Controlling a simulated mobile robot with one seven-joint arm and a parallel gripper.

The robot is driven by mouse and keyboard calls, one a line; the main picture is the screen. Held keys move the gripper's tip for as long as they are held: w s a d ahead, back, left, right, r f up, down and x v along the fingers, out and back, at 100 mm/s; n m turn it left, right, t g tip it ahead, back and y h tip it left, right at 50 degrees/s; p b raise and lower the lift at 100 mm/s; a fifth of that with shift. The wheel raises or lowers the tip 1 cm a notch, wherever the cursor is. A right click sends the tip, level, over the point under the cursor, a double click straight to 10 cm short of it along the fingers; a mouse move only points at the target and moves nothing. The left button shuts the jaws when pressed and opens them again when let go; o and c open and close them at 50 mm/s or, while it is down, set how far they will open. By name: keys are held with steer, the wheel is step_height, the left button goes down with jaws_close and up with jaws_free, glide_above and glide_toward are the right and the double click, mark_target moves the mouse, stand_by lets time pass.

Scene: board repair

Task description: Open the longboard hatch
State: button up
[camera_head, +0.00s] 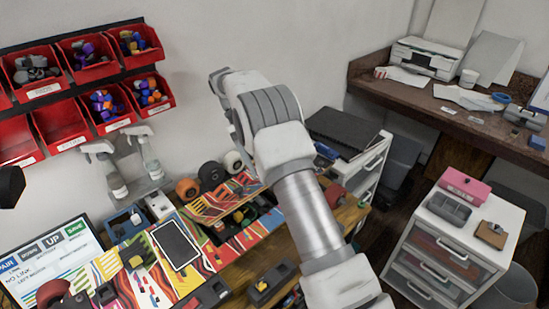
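The longboard (205,262) lies across the workbench, with a deck of bright coloured stripes. A striped panel that looks like its hatch (212,201) sits tilted up at the back of the deck. In front of it a dark opening (228,229) shows, with small green and dark parts inside. My arm rises from the lower right and bends above the bench, covering the right end of the longboard. My gripper cannot be seen; its fingers are out of sight behind or beyond my arm.
Red bins (60,122) of small parts hang on the wall. Several wheels (187,188) stand behind the longboard. A tablet (176,244) lies on the deck, and a screen (50,262) stands at the left. A white drawer unit (440,258) is at the right.

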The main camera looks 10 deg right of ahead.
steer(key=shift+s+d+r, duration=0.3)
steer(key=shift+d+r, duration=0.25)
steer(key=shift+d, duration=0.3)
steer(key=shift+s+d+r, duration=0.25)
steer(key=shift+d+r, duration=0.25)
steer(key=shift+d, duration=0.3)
